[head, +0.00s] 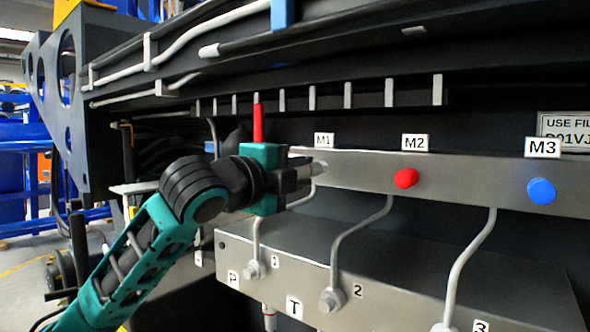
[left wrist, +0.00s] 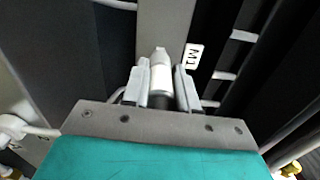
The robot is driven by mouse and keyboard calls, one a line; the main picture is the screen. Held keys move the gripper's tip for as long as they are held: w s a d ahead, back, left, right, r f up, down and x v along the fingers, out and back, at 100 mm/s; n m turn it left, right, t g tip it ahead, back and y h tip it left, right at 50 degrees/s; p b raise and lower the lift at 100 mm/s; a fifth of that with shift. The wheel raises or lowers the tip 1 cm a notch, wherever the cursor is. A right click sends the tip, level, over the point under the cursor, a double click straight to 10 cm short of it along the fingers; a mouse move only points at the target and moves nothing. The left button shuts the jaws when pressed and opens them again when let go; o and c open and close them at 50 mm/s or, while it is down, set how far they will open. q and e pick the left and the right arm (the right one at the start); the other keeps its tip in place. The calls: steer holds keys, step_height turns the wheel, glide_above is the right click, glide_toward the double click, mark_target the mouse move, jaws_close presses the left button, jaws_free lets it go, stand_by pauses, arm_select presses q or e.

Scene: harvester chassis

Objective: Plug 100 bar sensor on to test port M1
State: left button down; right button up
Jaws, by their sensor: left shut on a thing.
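My left gripper (head: 305,175) is at the M1 end of the grey port bar, below and left of the M1 label (head: 324,140). In the left wrist view, its two fingers (left wrist: 160,90) are shut on a silver-grey cylinder, the sensor (left wrist: 160,76), with its narrower tip pointing away from the gripper toward the bar. The M1 label (left wrist: 193,61) is just right of that tip. The M1 port itself is hidden behind the gripper and sensor. I cannot tell whether the tip touches the port. My right gripper is not in view.
The port bar (head: 460,178) carries a red cap (head: 405,179) under the M2 label (head: 415,142) and a blue cap (head: 541,190) under the M3 label (head: 543,148). Below is a grey block (head: 390,275) with bent pipes. A dark slotted rail (head: 370,95) runs above.

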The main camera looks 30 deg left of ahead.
arm_select(q)
steer(key=shift+w+r, duration=0.1)
steer(key=shift+w, duration=0.25)
steer(key=c, duration=0.8)
jaws_free()
